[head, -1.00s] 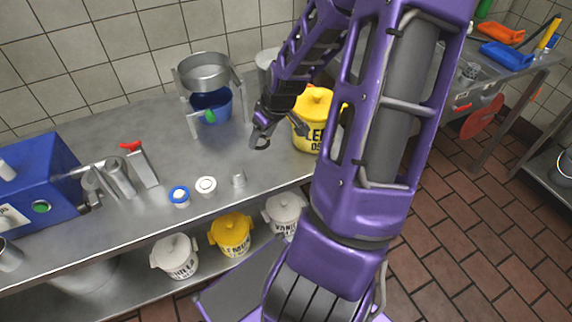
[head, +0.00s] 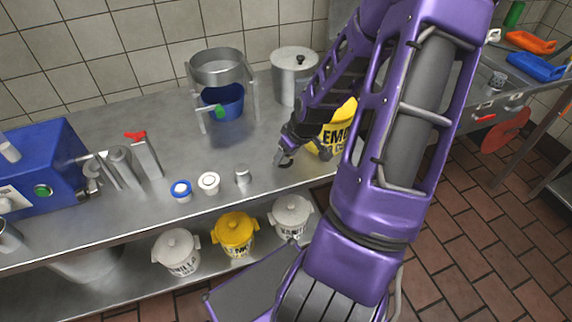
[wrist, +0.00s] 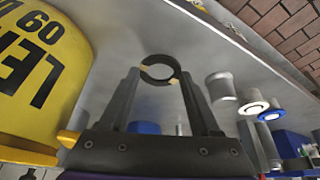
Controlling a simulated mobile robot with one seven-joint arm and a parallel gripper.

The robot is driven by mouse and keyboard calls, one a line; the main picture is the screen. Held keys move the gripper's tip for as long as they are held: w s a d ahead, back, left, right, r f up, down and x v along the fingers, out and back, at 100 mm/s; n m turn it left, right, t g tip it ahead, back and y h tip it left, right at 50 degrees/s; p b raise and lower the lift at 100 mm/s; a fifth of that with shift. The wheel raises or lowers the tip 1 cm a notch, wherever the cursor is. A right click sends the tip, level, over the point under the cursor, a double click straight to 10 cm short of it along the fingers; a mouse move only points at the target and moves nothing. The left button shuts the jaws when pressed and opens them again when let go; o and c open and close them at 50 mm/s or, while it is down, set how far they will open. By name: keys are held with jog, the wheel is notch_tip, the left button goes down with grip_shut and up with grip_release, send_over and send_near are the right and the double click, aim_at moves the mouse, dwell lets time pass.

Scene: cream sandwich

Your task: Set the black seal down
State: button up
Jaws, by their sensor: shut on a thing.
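My gripper (head: 287,157) is low over the steel counter (head: 140,215), near its front edge, left of the yellow tub. It is shut on the black seal (head: 286,165), a thin dark ring. In the wrist view the black seal (wrist: 160,58) shows as an open ring gripped between the two fingertips (wrist: 160,76). I cannot tell whether the ring touches the counter.
The yellow tub (head: 326,140) stands right beside my gripper. A small metal cylinder (head: 242,175), a white ring part (head: 208,182) and a blue ring part (head: 180,190) stand to the left. Bare counter lies between the cylinder and my gripper.

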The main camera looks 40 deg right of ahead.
aim_at(286, 170)
jog(key=shift+f+b, duration=0.3)
jog(key=shift+f, duration=1.15)
jog(key=shift+f, duration=0.1)
jog(key=o, duration=1.3)
jog(key=shift+r, duration=0.2)
jog(key=p+v, duration=0.5)
jog(key=v, duration=0.7)
jog(key=shift+p, duration=0.4)
jog(key=shift+w, duration=0.1)
